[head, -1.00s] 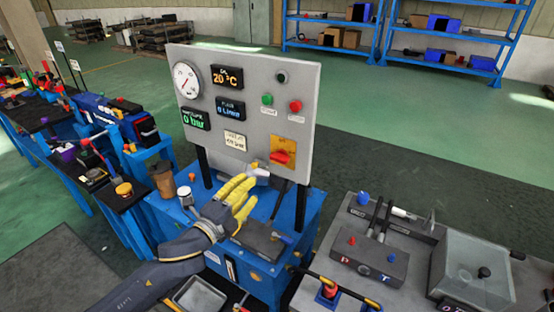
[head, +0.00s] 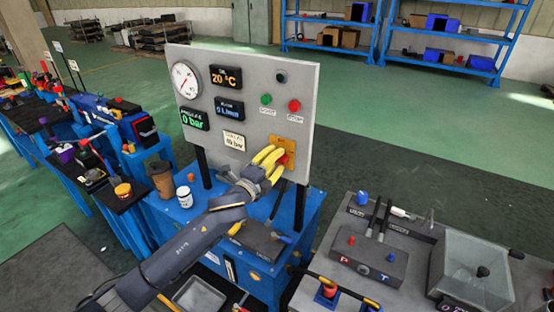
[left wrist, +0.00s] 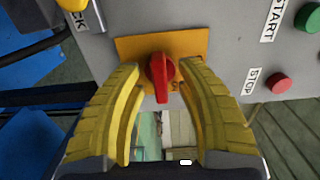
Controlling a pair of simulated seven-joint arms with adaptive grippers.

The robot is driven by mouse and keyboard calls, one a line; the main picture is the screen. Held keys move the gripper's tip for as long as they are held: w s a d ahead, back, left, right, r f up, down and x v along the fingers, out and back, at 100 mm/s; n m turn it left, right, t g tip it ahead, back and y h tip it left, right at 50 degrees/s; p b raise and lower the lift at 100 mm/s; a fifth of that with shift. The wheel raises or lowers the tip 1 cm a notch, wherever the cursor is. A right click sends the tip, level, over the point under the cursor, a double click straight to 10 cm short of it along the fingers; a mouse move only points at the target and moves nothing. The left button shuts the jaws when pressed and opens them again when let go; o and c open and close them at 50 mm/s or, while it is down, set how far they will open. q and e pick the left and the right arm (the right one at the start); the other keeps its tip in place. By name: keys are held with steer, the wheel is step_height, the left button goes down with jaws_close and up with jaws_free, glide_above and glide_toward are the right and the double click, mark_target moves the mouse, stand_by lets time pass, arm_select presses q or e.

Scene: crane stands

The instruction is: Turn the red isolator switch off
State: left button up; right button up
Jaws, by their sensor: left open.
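The red isolator switch (left wrist: 160,76) is a red rotary handle on a yellow plate (left wrist: 190,48) on the grey panel (head: 245,70). In the left wrist view the handle stands between my open fingers, with a gap visible on either side. My left gripper (left wrist: 160,82) has yellow fingers. In the head view my left gripper (head: 276,160) is at the panel's lower right, its fingers around the switch (head: 286,160), which they partly hide. My right gripper is not in view.
A green start button (head: 266,99) and a red stop button (head: 294,105) sit above the switch. A brown cup (head: 162,180) and a white jar (head: 185,197) stand on the blue bench. A grey bench with a clear box (head: 475,268) is at the right.

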arm_select(q)
steer(key=shift+w+d, duration=0.25)
steer(key=shift+w, duration=0.1)
steer(key=shift+o, duration=0.2)
jaws_close()
